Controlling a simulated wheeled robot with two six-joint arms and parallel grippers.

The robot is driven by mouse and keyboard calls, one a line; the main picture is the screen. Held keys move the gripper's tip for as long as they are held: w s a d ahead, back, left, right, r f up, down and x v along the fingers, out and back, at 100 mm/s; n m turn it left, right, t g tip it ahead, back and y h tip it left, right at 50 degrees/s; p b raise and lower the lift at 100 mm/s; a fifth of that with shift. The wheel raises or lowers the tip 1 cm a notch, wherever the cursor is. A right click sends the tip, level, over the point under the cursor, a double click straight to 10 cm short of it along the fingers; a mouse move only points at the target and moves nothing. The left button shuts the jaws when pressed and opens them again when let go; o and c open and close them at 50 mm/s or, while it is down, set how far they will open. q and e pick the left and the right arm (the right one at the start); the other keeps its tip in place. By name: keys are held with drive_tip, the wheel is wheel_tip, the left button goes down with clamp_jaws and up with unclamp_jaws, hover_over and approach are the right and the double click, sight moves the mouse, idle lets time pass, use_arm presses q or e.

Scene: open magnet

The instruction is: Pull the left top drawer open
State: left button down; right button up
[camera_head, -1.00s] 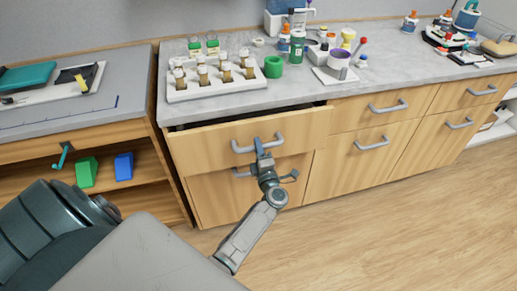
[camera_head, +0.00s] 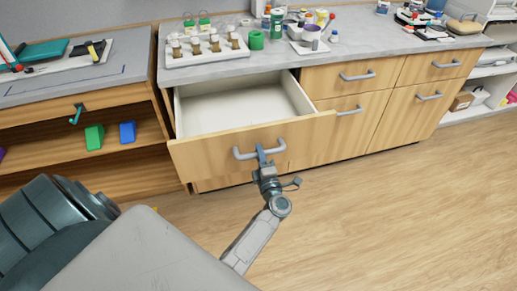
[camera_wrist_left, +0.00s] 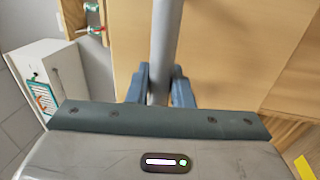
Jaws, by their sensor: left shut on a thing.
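The left top drawer (camera_head: 210,148) has a light wood front and is pulled well out from the cabinet. Its white inside (camera_head: 240,103) shows and looks empty. My left gripper (camera_head: 263,155) is shut on the grey bar handle (camera_head: 245,154) of this drawer. In the left wrist view the handle (camera_wrist_left: 165,45) runs between the two blue fingers of the left gripper (camera_wrist_left: 158,85). My right gripper is not in view.
A white rack of vials (camera_head: 205,52) stands on the grey counter above the drawer. Closed drawers (camera_head: 352,76) lie to the right. An open shelf with a green block (camera_head: 94,137) and a blue block (camera_head: 127,131) is at left. The floor in front is clear.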

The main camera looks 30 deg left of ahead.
use_arm(q)
drive_tip(key=shift+r+v, duration=0.2)
drive_tip(key=shift+v, duration=0.95)
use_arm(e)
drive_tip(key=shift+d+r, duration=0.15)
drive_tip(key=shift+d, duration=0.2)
use_arm(q)
drive_tip(key=c, duration=1.5)
unclamp_jaws()
drive_tip(key=shift+o, duration=0.9)
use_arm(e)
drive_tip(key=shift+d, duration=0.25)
